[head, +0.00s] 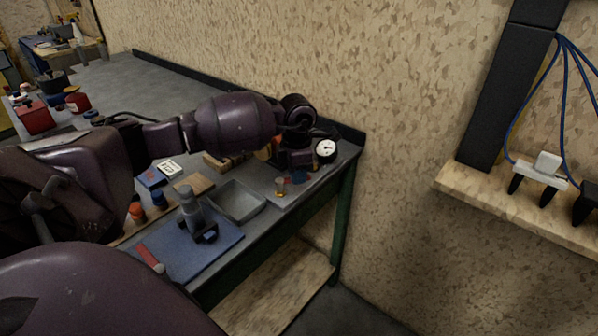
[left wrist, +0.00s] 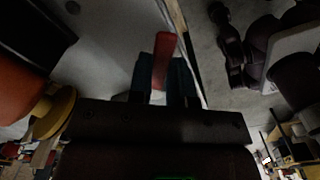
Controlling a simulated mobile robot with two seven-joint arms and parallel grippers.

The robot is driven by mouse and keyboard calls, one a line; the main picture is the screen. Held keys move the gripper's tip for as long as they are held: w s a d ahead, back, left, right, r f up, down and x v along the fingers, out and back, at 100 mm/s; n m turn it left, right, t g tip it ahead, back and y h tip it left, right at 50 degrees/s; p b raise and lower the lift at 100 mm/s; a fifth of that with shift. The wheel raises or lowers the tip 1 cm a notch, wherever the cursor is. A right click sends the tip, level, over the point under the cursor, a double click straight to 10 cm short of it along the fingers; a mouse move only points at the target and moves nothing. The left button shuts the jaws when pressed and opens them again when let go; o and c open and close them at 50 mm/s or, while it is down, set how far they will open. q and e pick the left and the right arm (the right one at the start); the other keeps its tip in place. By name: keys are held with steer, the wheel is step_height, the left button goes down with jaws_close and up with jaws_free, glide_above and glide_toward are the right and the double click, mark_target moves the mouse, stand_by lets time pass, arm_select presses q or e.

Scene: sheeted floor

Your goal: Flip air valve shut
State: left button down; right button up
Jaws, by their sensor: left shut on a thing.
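My left gripper (head: 299,178) reaches over the far right end of the workbench, pointing down beside a white-faced gauge (head: 325,150). In the left wrist view its dark blue fingers (left wrist: 163,82) are shut on a red lever (left wrist: 163,55), which stands up between them. I take this lever to be the air valve's handle. The valve body is mostly hidden by the gripper and the angle of its turn cannot be told. A small brass-coloured part (head: 280,193) sits just left of the fingers. My right gripper is not in view.
A grey tray (head: 262,212) and a blue mat (head: 222,250) with a small grey device (head: 192,212) and a red-handled tool (head: 150,257) lie near the bench's front edge. A wall (head: 400,110) stands behind.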

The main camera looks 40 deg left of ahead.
arm_select(q)
steer(key=shift+s+d+m, duration=0.25)
steer(key=shift+m, duration=0.65)
steer(key=m, duration=0.2)
steer(key=s+d+m+b, duration=0.1)
steer(key=shift+s+m, duration=0.1)
steer(key=shift+m, duration=0.3)
steer(key=shift+s+d+m+b, duration=0.1)
steer(key=shift+s+m+b, duration=0.2)
steer(key=shift+m, duration=0.3)
steer(key=shift+s+m+b, duration=0.15)
steer(key=shift+m+b, duration=0.1)
steer(key=shift+m, duration=0.35)
steer(key=shift+s+m+b, duration=0.15)
steer(key=shift+s+m, duration=0.1)
steer(key=shift+m, duration=0.4)
steer(key=shift+s+m+b, duration=0.15)
steer(key=shift+s+m, duration=0.1)
steer(key=shift+m, duration=0.4)
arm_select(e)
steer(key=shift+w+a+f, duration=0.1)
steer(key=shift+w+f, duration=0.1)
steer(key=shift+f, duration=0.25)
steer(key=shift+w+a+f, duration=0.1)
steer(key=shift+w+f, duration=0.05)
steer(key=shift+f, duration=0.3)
arm_select(q)
steer(key=shift+r, duration=0.1)
